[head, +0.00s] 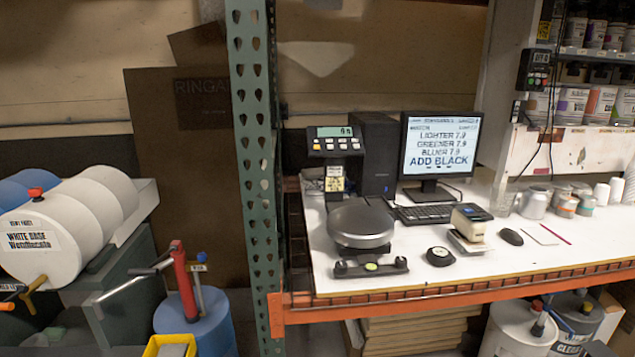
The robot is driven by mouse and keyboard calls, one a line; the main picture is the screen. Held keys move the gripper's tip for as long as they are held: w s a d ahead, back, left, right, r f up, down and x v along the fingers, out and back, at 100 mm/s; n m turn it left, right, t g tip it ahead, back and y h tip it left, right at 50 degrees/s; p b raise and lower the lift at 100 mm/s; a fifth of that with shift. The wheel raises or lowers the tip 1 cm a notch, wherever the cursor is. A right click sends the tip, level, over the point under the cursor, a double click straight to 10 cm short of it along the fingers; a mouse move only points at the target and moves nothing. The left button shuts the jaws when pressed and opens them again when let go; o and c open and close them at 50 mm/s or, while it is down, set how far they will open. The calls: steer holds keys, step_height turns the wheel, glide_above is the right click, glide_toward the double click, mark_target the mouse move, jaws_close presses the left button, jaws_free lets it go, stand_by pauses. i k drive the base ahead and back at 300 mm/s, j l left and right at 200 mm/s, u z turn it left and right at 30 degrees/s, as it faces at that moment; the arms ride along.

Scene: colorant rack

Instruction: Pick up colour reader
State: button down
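A small beige and black device, which looks like the colour reader (468,222), sits on a low grey base (466,243) on the white worktop (400,280). It is right of centre in the head view, in front of the keyboard (432,213) and left of the black mouse (511,237). My gripper is not in view, so its state does not show.
A scale with a round grey pan (360,223) stands left, behind a black bar-shaped piece (371,267). A round black disc (440,257) lies near the front. A monitor (438,148) stands behind. A green upright (253,170) and orange beam (455,296) bound the worktop.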

mark_target(472, 228)
steer(key=i+l+z, duration=0.1)
steer(key=i+l, duration=0.2)
steer(key=i, duration=0.25)
steer(key=i+l+z, duration=0.1)
steer(key=i+l, duration=0.15)
steer(key=i, duration=0.35)
steer(key=i+l+z, duration=0.15)
steer(key=i, duration=0.45)
steer(key=i+l+z, duration=0.1)
steer(key=i, duration=0.5)
steer(key=l, duration=0.1)
